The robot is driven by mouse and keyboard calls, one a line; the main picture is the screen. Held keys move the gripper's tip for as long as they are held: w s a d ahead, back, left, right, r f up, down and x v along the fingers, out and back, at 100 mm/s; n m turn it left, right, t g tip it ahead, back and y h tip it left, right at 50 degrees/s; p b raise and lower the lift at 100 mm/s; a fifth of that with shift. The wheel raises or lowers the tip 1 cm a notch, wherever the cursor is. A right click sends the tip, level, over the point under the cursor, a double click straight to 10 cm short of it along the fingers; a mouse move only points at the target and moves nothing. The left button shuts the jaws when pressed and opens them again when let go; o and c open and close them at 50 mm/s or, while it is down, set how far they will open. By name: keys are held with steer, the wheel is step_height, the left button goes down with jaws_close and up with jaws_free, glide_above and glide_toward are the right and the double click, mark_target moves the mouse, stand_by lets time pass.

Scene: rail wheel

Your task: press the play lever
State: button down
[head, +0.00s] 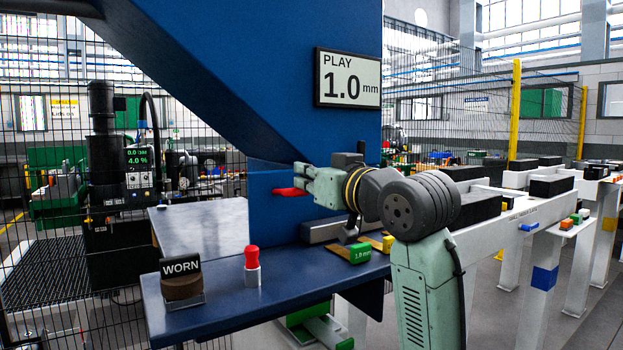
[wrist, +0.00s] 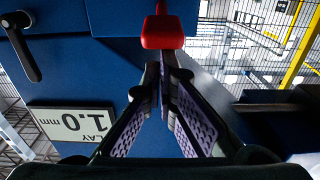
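The play lever, as I take it, has a red grip (head: 288,192) and sticks out from the blue machine's column in the head view. In the wrist view its red knob (wrist: 162,33) is at the top centre, just beyond my fingertips. My gripper (head: 304,177) is beside and slightly above the lever in the head view. In the wrist view its fingers (wrist: 166,76) come together at the tips with nothing held between them. I cannot tell whether the tips touch the knob. The display (head: 347,78) on the machine reads "PLAY 1.0 mm".
A blue bench (head: 225,300) below holds a WORN stand (head: 182,283), a red-topped peg (head: 252,266) and a green 1.0 mm block (head: 358,253). A black handle (wrist: 22,45) shows in the wrist view. White rails (head: 515,205) stand to the right.

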steer(key=b+v, duration=0.3)
steer(key=v, duration=0.7)
steer(key=shift+r+b, duration=0.35)
steer(key=shift+r, duration=0.1)
steer(key=shift+s+d, duration=0.1)
